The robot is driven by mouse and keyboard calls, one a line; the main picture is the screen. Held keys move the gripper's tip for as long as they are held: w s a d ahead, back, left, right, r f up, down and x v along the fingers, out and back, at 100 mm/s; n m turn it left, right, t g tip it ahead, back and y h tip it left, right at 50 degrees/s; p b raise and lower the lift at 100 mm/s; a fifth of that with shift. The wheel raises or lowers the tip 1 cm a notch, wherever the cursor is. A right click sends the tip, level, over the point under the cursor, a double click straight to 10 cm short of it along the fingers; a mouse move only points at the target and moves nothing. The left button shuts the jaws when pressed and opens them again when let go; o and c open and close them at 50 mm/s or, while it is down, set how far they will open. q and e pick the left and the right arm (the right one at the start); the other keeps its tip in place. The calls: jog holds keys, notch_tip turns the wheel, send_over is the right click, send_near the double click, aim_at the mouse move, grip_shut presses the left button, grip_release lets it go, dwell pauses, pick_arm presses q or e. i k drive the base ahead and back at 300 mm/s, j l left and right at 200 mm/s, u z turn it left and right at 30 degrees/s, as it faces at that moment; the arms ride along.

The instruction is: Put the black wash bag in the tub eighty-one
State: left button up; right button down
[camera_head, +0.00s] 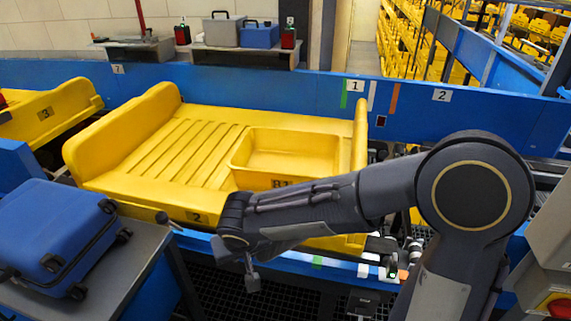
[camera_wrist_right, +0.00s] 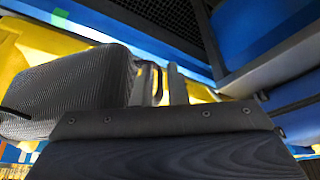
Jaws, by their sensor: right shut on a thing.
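The black wash bag (camera_wrist_right: 75,88), dark and mesh-textured, fills the left of the right wrist view. A black loop at its edge is by the grey fingers of my right gripper (camera_wrist_right: 168,86), which is shut on the bag. In the head view my right gripper (camera_head: 243,262) is in front of the near edge of the yellow tray; I cannot pick out the bag there. The yellow tub eighty-one (camera_head: 290,133) stands on the right part of that tray, its label partly covered by my arm. My left gripper is not in view.
The yellow tray (camera_head: 130,165) is marked 2 and has a slatted bare area left of the tub. A blue suitcase (camera_head: 50,235) lies on a grey table (camera_head: 130,265) at the left. A blue conveyor wall (camera_head: 250,85) runs behind. Another yellow tray (camera_head: 50,110) is at far left.

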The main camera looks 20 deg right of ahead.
aim_at(288, 161)
jog(key=i+l, duration=0.15)
jog(key=i, duration=0.45)
jog(key=i+l, duration=0.2)
jog(key=i, duration=0.4)
